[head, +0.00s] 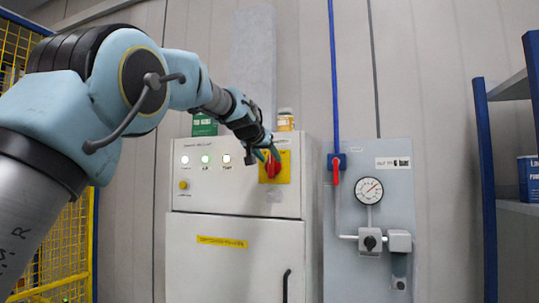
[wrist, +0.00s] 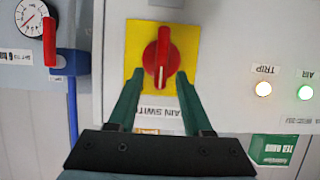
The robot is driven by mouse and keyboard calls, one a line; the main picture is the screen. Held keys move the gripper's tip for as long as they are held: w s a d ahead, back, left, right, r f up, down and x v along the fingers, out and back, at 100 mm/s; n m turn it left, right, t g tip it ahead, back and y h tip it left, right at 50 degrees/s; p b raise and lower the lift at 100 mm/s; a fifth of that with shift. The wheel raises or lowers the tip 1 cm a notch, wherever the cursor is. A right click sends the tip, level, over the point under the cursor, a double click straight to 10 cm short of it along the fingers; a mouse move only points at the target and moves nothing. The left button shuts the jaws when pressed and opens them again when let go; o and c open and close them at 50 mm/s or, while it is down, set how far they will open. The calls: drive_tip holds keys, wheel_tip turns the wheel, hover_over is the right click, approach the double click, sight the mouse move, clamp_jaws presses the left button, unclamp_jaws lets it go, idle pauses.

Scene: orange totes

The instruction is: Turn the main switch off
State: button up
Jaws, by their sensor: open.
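The main switch is a red rotary knob (head: 273,168) on a yellow plate (head: 285,177), on the upper front of the grey cabinet. In the wrist view, which looks upside down, the knob (wrist: 162,55) stands with its long handle and white line vertical in the picture. My gripper (head: 268,156) is in front of the knob, partly hiding the plate. In the wrist view its green fingers (wrist: 157,78) are apart, their tips at either side of the knob's lower end with nothing held. Whether they touch the knob I cannot tell.
The cabinet (head: 235,270) has lit indicator lamps (head: 205,160) and a yellow button (head: 183,185). Two containers stand on top. To the right, a grey panel carries a red lever valve (head: 336,170) and a gauge (head: 369,190). Blue-framed shelving (head: 487,200) stands far right, yellow mesh at left.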

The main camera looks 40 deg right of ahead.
drive_tip(key=shift+w+d+f, duration=0.2)
drive_tip(key=shift+w+d, duration=0.1)
drive_tip(key=shift+d, duration=0.15)
clamp_jaws()
idle(0.4)
